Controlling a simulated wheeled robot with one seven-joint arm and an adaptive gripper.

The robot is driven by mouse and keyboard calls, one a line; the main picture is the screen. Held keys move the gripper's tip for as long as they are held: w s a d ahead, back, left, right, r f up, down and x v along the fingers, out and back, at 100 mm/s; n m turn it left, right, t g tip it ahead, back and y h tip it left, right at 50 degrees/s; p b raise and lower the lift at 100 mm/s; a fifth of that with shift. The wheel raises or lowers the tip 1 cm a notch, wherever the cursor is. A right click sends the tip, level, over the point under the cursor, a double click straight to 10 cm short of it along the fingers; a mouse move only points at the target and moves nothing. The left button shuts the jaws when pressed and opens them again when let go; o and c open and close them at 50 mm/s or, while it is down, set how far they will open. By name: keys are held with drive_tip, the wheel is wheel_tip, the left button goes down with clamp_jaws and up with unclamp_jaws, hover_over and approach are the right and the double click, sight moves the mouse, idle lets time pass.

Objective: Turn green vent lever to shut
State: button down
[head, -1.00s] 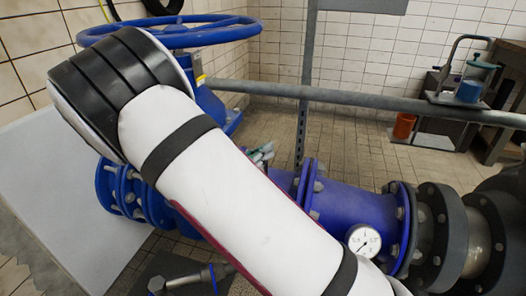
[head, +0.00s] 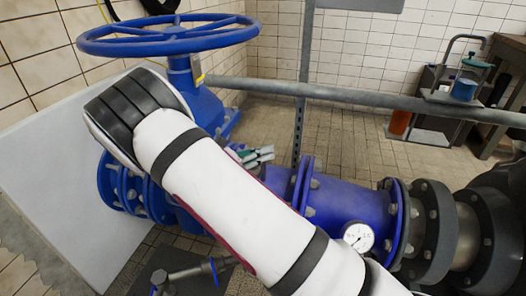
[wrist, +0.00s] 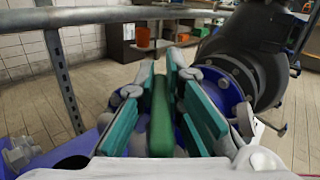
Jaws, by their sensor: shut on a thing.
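The green vent lever (wrist: 161,120) stands between the teal-padded fingers of my gripper (wrist: 163,85) in the wrist view, pointing away from the camera. My gripper is shut on it. In the head view only the fingertips of my gripper (head: 258,154) show past my white arm, just above the blue pipe. The arm hides the lever and the valve body under it there, so the lever's base and its angle to the pipe cannot be told.
A large blue handwheel (head: 168,35) stands behind my arm. A pressure gauge (head: 358,237) sits on the blue pipe (head: 345,202), right of my arm. A grey rail (head: 375,97) crosses behind. An orange container (head: 399,123) and a blue-filled jar (head: 464,88) are at the far right.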

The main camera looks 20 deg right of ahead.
drive_tip(key=c, duration=1.7)
unclamp_jaws()
drive_tip(key=a, duration=0.4)
drive_tip(key=s+a, duration=0.1)
drive_tip(key=a, duration=0.7)
drive_tip(key=shift+s+f, duration=0.15)
